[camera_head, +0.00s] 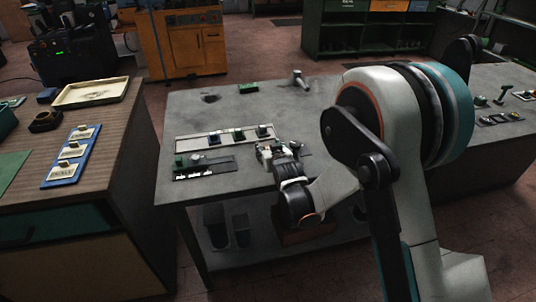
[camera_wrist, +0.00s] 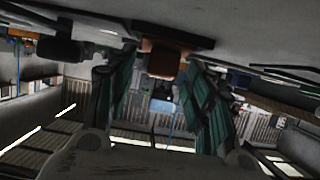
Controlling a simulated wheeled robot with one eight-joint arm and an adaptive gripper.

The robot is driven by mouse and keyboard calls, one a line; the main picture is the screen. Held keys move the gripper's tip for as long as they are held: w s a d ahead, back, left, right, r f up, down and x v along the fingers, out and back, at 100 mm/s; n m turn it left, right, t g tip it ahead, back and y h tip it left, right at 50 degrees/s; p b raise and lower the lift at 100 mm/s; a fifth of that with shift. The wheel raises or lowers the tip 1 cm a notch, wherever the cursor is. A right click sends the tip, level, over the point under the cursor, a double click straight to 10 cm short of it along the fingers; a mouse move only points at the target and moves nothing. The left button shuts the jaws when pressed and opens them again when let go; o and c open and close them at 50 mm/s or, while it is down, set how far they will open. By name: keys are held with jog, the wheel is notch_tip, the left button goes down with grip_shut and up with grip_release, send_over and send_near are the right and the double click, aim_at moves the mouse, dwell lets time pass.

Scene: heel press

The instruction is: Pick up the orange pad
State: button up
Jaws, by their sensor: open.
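In the wrist view an orange-brown block (camera_wrist: 163,62), which looks like the orange pad, shows against a dark piece (camera_wrist: 190,40) at the top. My gripper (camera_wrist: 160,76) is open, with one green-and-dark finger on each side of the pad. I cannot tell whether either finger touches it. In the head view my gripper (camera_head: 276,153) is low over the grey table (camera_head: 330,110), at the right end of a pale strip. The pad cannot be made out there; the gripper and arm cover that spot.
The pale strip (camera_head: 186,146) carries several small blocks. A dark plate (camera_head: 220,163) with a green block lies in front of it. A green block (camera_head: 249,88) and a small metal fixture (camera_head: 297,79) stand farther back. A wooden bench (camera_head: 115,130) with a blue rack (camera_head: 72,157) is at left.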

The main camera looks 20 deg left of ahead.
grip_shut()
jog(key=shift+r, duration=0.1)
